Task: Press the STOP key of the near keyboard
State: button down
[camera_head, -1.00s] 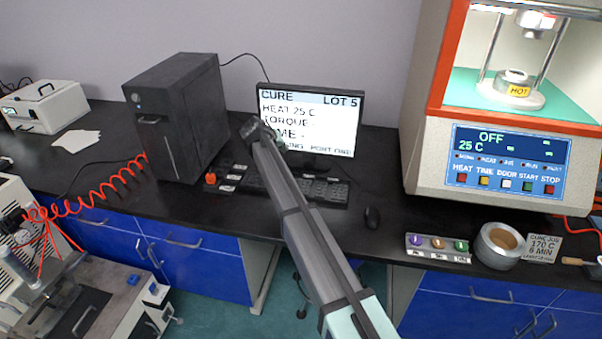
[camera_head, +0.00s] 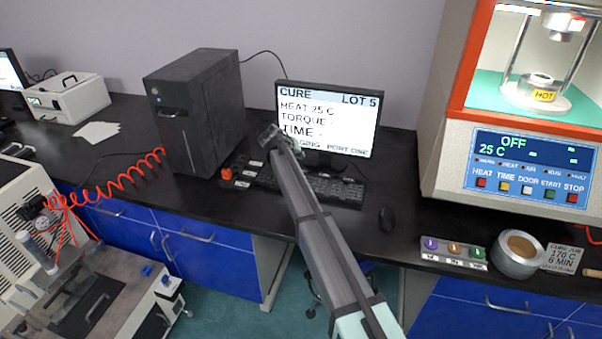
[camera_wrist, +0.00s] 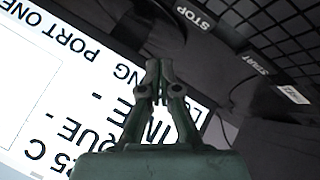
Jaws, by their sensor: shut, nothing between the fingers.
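My gripper (camera_wrist: 158,75) is shut and empty in the wrist view, its fingertips in front of the monitor screen. The STOP label (camera_wrist: 195,20) lies to the upper right of the fingertips, on a dark panel, with the fingers apart from it in the picture. A START label (camera_wrist: 257,64) sits further right and lower. In the head view my arm reaches over the desk toward the monitor (camera_head: 345,112), and its end hides part of the screen. The near keyboard (camera_head: 335,188) lies below the monitor, partly behind my arm. The small labels left of it are unreadable there.
A black computer tower (camera_head: 195,115) stands left of the keyboard, with a red knob (camera_head: 227,174) near its foot. The rheometer (camera_head: 520,175) stands further right, behind a button strip (camera_head: 453,252) and a round container (camera_head: 517,254).

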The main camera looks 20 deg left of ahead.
jog(key=shift+f+b, duration=0.85)
jog(key=shift+f, duration=1.35)
jog(key=shift+f, duration=0.1)
jog(key=shift+f+b, duration=0.35)
jog(key=shift+b, duration=0.05)
jog(key=shift+f+b, duration=0.35)
jog(key=shift+f, duration=0.1)
jog(key=shift+r, duration=0.2)
dwell(0.5)
jog(key=shift+r, duration=0.7)
jog(key=shift+r+p, duration=0.75)
jog(key=shift+r, duration=1.75)
